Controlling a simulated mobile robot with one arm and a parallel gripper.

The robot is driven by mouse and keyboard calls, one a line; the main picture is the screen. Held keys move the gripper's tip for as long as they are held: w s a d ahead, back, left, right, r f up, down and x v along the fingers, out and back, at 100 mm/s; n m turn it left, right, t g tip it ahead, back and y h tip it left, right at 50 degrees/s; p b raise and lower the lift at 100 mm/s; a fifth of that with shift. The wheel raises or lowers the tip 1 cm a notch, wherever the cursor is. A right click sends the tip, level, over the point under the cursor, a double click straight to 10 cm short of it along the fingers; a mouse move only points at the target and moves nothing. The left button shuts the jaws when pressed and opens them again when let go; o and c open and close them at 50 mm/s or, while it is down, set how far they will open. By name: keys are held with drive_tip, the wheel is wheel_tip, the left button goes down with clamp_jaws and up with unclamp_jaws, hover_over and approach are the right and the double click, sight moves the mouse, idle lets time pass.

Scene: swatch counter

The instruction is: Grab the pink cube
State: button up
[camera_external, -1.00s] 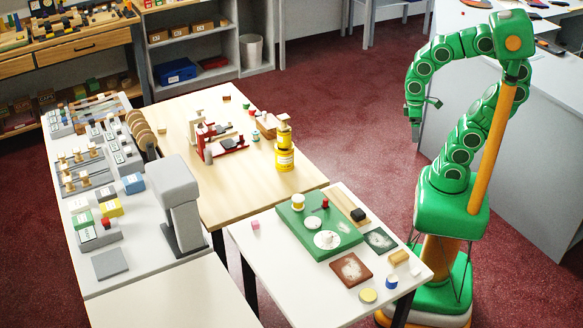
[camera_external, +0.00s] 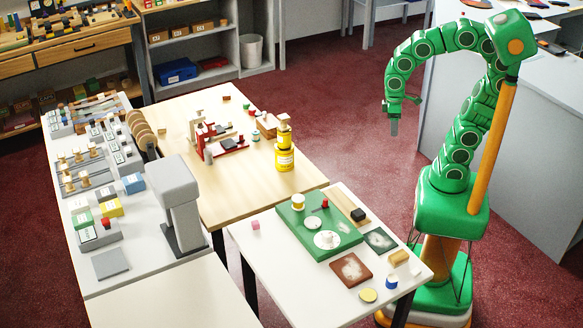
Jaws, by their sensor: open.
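A small pink cube (camera_external: 255,225) sits on the left part of the white table (camera_external: 282,290), left of the green board (camera_external: 296,238), apart from it. My gripper (camera_external: 394,128) hangs from my green arm, pointing down, well above and to the right of the cube. It is open and empty, over the floor beyond the table's right side. The gap between its fingers is small in this view. Nothing covers the cube.
Dark and brown squares, a tan block (camera_external: 398,257), a blue-white cup (camera_external: 391,281) and a yellow disc (camera_external: 368,295) lie right of the cube. A grey machine (camera_external: 176,200) stands left.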

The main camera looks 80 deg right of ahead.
drive_tip(key=w+a+n+t, duration=0.1)
drive_tip(key=w+a, duration=0.2)
drive_tip(key=w, duration=0.4)
drive_tip(key=w+a+n, duration=0.1)
drive_tip(key=w+a, duration=0.2)
drive_tip(key=w, duration=0.4)
drive_tip(key=n+t+y, duration=0.2)
drive_tip(key=n+t, duration=0.1)
drive_tip(key=n, duration=0.1)
approach(255, 222)
drive_tip(key=shift+x, duration=4.4)
drive_tip(key=shift+s, duration=0.1)
clamp_jaws()
drive_tip(key=shift+r, duration=0.1)
